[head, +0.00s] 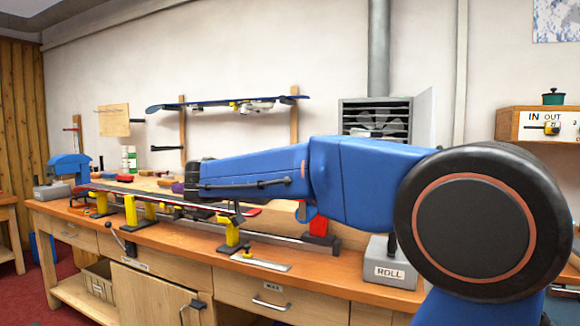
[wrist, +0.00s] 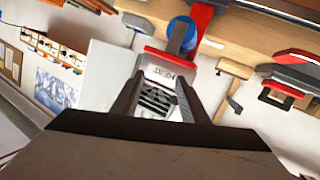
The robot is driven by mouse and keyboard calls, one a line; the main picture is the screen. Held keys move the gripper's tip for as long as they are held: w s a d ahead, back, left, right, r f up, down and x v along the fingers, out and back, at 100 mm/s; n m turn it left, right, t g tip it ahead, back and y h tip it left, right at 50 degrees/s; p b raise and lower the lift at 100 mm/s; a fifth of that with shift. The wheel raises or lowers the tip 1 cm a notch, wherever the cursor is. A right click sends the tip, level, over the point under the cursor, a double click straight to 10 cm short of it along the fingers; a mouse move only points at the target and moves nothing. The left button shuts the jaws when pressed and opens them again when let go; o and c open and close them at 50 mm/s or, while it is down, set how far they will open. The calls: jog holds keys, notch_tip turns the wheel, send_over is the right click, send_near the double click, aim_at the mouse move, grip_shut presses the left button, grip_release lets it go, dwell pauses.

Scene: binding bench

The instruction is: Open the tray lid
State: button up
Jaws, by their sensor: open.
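I cannot make out a tray or its lid for certain in either view. In the wrist view my gripper (wrist: 157,82) shows two dark fingers, spread apart, with nothing held between them. Beyond the fingertips is a pale box labelled HEAT (wrist: 168,74) with a red edge; I cannot tell whether the fingers touch it. A blue round part (wrist: 184,34) and a red block sit behind it. In the head view my blue arm crosses the bench and hides part of it; the gripper is not clear there.
The wooden bench (head: 180,235) carries a long rail on yellow stands (head: 131,210). A grey box labelled ROLL (head: 390,264) stands at its right. A louvred vent (head: 376,116) is on the wall. A wooden IN OUT box (head: 516,124) holds a green pot (head: 553,97) on top.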

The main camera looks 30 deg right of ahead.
jog(key=w+a+r+m+h, duration=0.2)
jog(key=w+a+r+m, duration=0.1)
jog(key=w+a+r, duration=0.2)
jog(key=shift+t, duration=0.4)
jog(key=x, duration=1.7)
jog(key=shift+s+d+r, duration=0.1)
jog(key=shift+d+r, duration=0.05)
jog(key=shift+d, duration=0.2)
grip_shut()
